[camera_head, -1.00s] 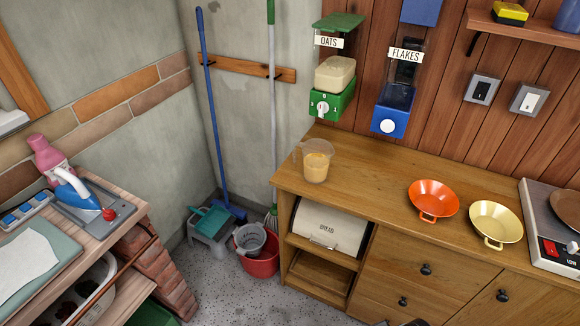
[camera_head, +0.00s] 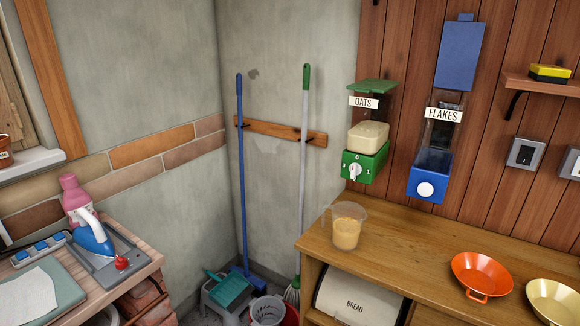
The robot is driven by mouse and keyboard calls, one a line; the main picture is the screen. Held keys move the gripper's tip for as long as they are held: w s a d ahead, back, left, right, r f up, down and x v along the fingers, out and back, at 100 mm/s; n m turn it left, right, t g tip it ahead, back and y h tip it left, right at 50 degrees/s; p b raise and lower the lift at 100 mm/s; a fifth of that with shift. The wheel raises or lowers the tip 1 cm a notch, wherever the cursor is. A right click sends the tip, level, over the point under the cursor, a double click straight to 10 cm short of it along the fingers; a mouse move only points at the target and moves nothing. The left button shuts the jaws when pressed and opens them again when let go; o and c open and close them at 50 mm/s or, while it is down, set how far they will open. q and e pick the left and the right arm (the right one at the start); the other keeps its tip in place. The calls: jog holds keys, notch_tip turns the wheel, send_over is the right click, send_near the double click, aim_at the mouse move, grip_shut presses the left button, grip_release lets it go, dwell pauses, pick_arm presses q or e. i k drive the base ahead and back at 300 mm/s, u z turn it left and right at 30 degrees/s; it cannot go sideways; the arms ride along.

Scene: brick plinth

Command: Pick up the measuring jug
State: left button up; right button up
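The measuring jug (camera_head: 347,228) is clear and holds a yellow-orange content. It stands upright near the left end of the wooden counter (camera_head: 400,262), below the green OATS dispenser (camera_head: 366,150). Neither of my grippers shows in the head view.
The blue FLAKES dispenser (camera_head: 436,150) hangs on the wall right of the oats. An orange dish (camera_head: 482,275) and a yellow dish (camera_head: 553,300) stand to the right on the counter. A bread bin (camera_head: 352,300) sits beneath. The counter around the jug is clear.

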aim_at(348, 219)
jog(key=z, duration=0.25)
jog(key=k, duration=0.35)
jog(key=z, duration=1.3)
jog(key=i, duration=1.25)
jog(key=u, duration=0.85)
